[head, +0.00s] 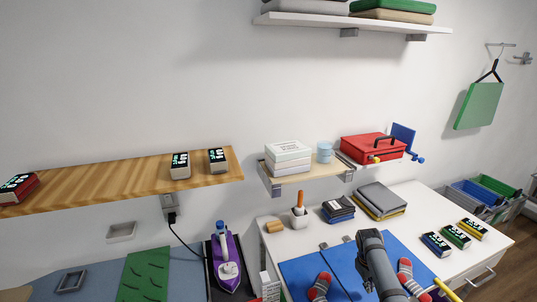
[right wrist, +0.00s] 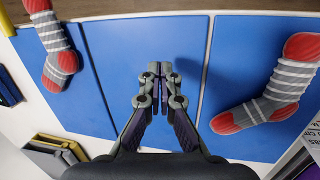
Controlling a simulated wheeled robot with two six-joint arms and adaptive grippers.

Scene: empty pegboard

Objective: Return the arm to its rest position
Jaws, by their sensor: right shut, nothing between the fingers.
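My right arm (head: 376,262) reaches over the white table from the bottom edge in the head view. In the right wrist view my right gripper (right wrist: 160,72) is shut and empty, its fingertips together above the blue folding board (right wrist: 150,30). The gap between fingertips and board is hard to judge. A red and grey striped sock lies on each side of the gripper, one on the left (right wrist: 53,50) and one on the right (right wrist: 275,88). My fingertips are not clear in the head view. My left gripper is not in view.
The white table also holds a cup with an orange-handled tool (head: 299,216), grey folded cloths (head: 381,198) and several small boxes (head: 456,236). A small shelf behind carries a red toolbox (head: 372,149). A purple iron (head: 226,262) stands at left.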

